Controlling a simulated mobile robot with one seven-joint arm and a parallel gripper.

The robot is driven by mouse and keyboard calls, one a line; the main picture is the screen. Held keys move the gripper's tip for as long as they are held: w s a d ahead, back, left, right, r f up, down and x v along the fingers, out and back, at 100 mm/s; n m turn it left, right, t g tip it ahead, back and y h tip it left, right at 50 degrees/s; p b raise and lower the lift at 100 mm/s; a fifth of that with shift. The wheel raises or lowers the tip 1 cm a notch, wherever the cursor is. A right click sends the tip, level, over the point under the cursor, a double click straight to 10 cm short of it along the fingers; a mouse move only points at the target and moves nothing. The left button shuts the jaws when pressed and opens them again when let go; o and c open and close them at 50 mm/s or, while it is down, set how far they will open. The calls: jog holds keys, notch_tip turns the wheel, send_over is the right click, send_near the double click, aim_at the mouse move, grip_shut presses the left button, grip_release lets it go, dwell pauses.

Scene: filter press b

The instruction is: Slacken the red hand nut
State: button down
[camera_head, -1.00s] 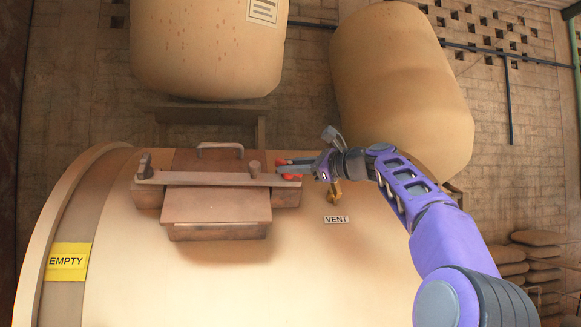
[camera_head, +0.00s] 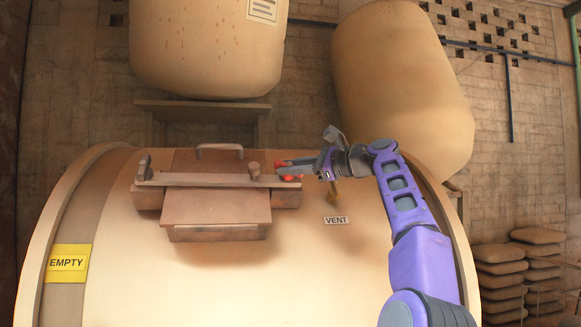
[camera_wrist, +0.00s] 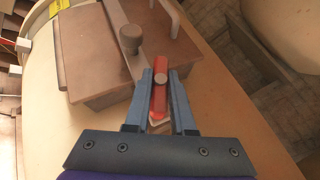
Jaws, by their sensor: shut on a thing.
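The red hand nut (camera_head: 289,178) sits at the right end of the clamp bar (camera_head: 222,180) across the brown hatch box on the big cream vessel. My gripper (camera_head: 297,169) reaches it from the right.
A grab handle (camera_head: 220,147) rises behind the bar. A brass fitting (camera_head: 334,191) and the VENT label (camera_head: 336,220) lie close below my wrist. Two large tanks stand behind.

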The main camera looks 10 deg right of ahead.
jog(key=shift+r, duration=0.1)
jog(key=c, duration=0.8)
grip_release()
jog(key=shift+o, duration=0.2)
jog(key=shift+s, duration=0.1)
jog(key=b+v, duration=0.2)
jog(key=v, duration=1.5)
jog(key=shift+d+b, duration=0.2)
jog(key=shift+b, duration=0.1)
